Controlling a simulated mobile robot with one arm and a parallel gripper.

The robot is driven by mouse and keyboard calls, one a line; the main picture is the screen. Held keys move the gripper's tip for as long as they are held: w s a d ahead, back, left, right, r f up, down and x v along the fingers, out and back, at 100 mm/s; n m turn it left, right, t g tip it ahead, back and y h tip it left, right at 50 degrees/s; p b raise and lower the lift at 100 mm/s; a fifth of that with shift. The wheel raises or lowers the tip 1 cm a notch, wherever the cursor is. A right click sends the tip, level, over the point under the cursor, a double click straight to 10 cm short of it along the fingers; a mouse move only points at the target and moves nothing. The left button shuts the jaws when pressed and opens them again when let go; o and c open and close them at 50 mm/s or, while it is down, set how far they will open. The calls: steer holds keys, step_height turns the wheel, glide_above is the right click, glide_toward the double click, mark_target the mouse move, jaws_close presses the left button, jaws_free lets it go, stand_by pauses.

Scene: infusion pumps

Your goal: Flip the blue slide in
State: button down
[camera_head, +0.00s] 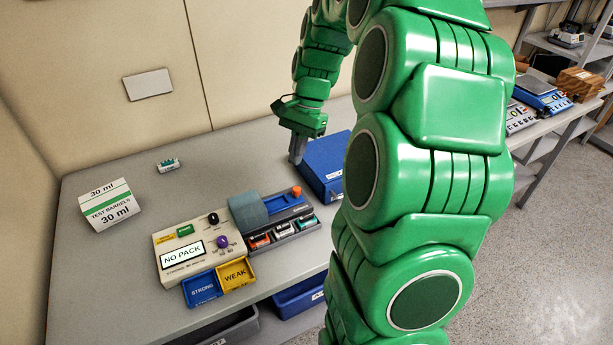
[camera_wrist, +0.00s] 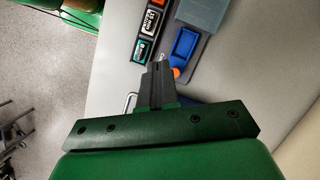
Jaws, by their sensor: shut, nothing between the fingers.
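The blue slide (camera_head: 279,205) lies in a dark channel on the right part of the pump unit (camera_head: 205,252), beside a grey-blue rounded block (camera_head: 249,211). An orange tip (camera_head: 296,191) stands at its outer end. My gripper (camera_head: 296,160) is shut and empty, pointing down behind the orange tip, by the left edge of a blue box. In the wrist view my gripper (camera_wrist: 158,68) is close to the orange tip; I cannot tell whether they touch.
The blue box (camera_head: 326,160) stands right of my gripper. Several small cartridges (camera_head: 284,229) lie in a tray along the slide's front. The pump's display reads NO PACK. STRONG (camera_head: 202,289) and WEAK (camera_head: 235,274) trays sit in front. The table behind the pump is mostly clear.

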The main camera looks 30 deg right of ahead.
steer(key=shift+w+d+f+m+t+y, duration=0.15)
steer(key=shift+w+d+f+m, duration=0.65)
steer(key=shift+d, duration=0.65)
steer(key=shift+w+d+f+m+t+y, duration=0.1)
steer(key=shift+w+d+f+m, duration=0.5)
steer(key=shift+w+d, duration=0.65)
steer(key=shift+w+d+f+m+t+y, duration=0.15)
steer(key=shift+w+d+f+m, duration=0.55)
steer(key=shift+d, duration=1)
steer(key=shift+s+f, duration=0.1)
steer(key=x, duration=1)
steer(key=shift+s, duration=0.1)
steer(key=shift+a, duration=0.15)
